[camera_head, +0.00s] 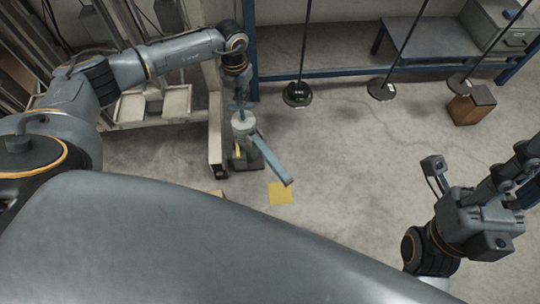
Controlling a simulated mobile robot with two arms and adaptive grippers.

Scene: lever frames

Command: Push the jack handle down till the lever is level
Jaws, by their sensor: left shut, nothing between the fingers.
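The jack (243,123) stands on the floor left of the picture's middle, a pale upright cylinder on a dark base. Its blue-grey handle (272,160) is a long bar running toward the lower right; from this overhead angle I cannot tell its exact tilt. My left gripper (239,106) points down over the top of the jack, shut with nothing in it. It is small and dark, and I cannot tell whether it touches the jack. My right gripper (523,175) is at the right edge, far from the jack, partly cut off; its fingers are unclear.
A yellow square (281,193) lies on the floor by the handle's end. A pale wheeled frame (160,106) stands close to the jack's left. Posts on round black bases (297,94), a brown box (467,109) and a blue-framed bench (430,42) are behind. The middle right floor is clear.

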